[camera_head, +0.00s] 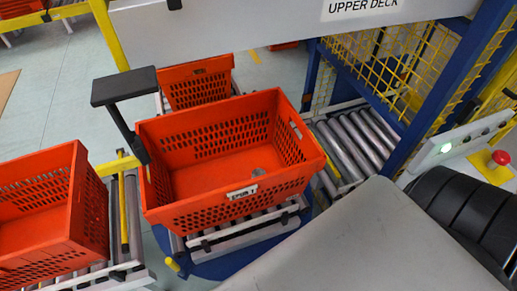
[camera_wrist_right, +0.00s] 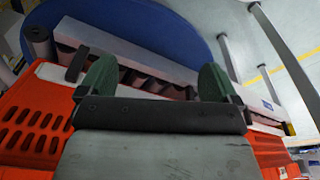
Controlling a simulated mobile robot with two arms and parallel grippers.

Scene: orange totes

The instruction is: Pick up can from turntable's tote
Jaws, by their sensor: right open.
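The turntable's orange tote (camera_head: 180,222) stands in the middle of the head view, open at the top. Orange tote wall (camera_wrist_right: 30,125) shows beside and below the gripper, and the blue turntable (camera_wrist_right: 150,25) lies beyond. I cannot make out the can in the wrist view. My left gripper is not in view.
Another orange tote (camera_head: 40,215) stands at left and one (camera_head: 197,83) behind. A dark post with a flat head (camera_head: 124,86) rises at the turntable tote's left corner. Metal rollers (camera_head: 350,140) and a blue frame (camera_head: 450,85) with yellow mesh are at right, near a red button (camera_head: 500,157).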

